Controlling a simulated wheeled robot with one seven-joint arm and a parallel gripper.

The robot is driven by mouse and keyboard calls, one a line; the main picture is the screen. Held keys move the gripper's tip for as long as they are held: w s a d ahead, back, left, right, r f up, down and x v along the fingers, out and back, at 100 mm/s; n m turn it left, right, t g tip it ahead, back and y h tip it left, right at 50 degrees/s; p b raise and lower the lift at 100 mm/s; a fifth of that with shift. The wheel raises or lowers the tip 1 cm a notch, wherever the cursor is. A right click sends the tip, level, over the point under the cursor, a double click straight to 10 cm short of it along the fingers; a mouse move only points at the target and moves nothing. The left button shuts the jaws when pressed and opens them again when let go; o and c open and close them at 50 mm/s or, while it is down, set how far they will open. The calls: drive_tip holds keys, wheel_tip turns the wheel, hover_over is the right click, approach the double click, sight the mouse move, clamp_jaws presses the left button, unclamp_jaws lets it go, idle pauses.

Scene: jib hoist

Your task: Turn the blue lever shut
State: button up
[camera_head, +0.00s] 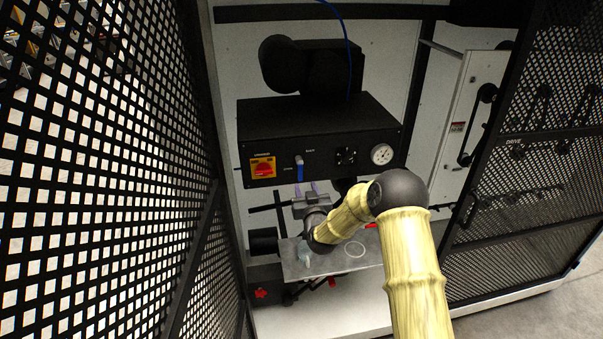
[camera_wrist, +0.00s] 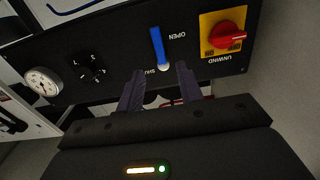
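The blue lever (camera_head: 300,168) is on the front of a black control box, between the red switch and a black dial. It hangs roughly straight down from a pale pivot in the head view. In the upside-down wrist view the blue lever (camera_wrist: 157,46) runs up from its pivot, beside the word OPEN; a partly covered label sits near the pivot. My gripper (camera_head: 307,186) is just below the lever in the head view. In the wrist view my gripper (camera_wrist: 161,72) is open, its two purple fingers apart with nothing between them; contact with the lever cannot be told.
A red rotary switch (camera_head: 262,167) on yellow, a black dial (camera_head: 346,156) and a gauge (camera_head: 382,154) share the black box (camera_head: 320,125). A metal plate (camera_head: 345,262) lies below. Mesh panels stand left (camera_head: 95,180) and right (camera_head: 520,170) of the opening.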

sight(300, 172)
drive_tip(key=shift+p+x, duration=1.1)
drive_tip(key=shift+x, duration=2.75)
clamp_jaws()
